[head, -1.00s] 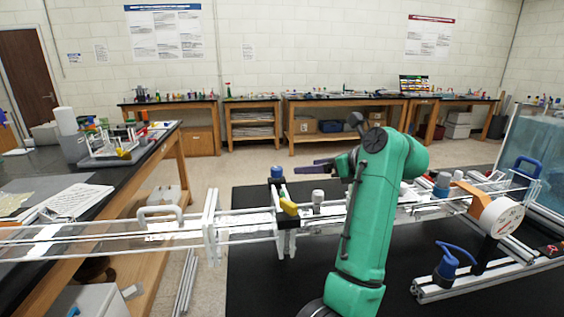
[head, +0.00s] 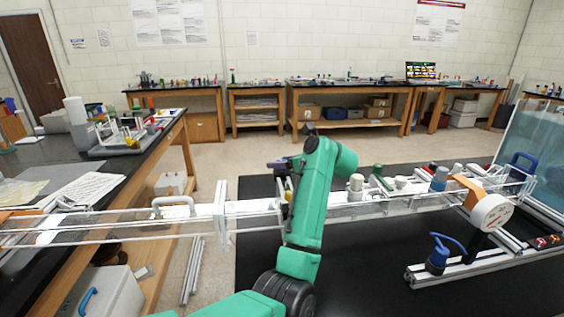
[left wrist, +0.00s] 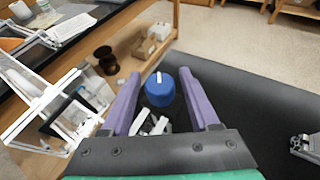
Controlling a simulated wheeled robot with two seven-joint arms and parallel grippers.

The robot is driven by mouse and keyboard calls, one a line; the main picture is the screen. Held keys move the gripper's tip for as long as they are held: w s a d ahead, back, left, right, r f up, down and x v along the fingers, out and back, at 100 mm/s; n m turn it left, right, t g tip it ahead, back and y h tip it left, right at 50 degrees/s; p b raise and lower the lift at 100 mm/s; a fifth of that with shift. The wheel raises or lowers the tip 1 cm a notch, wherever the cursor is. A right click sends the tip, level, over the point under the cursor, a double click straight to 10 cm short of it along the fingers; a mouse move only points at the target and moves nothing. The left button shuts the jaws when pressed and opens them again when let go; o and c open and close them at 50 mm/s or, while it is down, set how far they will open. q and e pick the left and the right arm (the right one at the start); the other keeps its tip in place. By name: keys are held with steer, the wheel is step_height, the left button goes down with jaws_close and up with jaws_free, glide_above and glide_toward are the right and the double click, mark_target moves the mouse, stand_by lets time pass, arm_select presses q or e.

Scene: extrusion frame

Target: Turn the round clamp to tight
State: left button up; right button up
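The round clamp (left wrist: 160,88) is a blue round knob with a white mark on top, seen in the left wrist view. My left gripper (left wrist: 159,73) is open, with one purple finger on each side of the knob. I cannot tell whether the fingers touch it. In the head view my left gripper (head: 277,163) shows only as a small purple part behind my green arm, and the knob is hidden there. My right gripper is not in view.
A clear channel with a white frame (head: 120,227) runs across the table. A white dial (head: 492,212) and a blue-handled part (head: 438,255) stand at the right. A yellow handle (head: 287,185) is close to my arm. The black tabletop (head: 370,270) in front is clear.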

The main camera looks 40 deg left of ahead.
arm_select(q)
jaws_close()
steer(key=shift+f+m+t+b, duration=0.15)
steer(key=shift+m+t+b, duration=0.45)
steer(key=shift+t+b, duration=0.3)
steer(key=m+t+h+b, duration=0.3)
steer(key=m+t+b, duration=0.1)
steer(key=b, duration=0.2)
steer(key=m+t+h+b, duration=0.3)
steer(key=m+t+b, duration=0.1)
steer(key=m+b, duration=0.1)
steer(key=shift+b, duration=0.8)
steer(key=shift+r+m+t+h+b, duration=0.2)
steer(key=shift+m+t+h+b, duration=0.4)
steer(key=shift+m+h+b, duration=0.65)
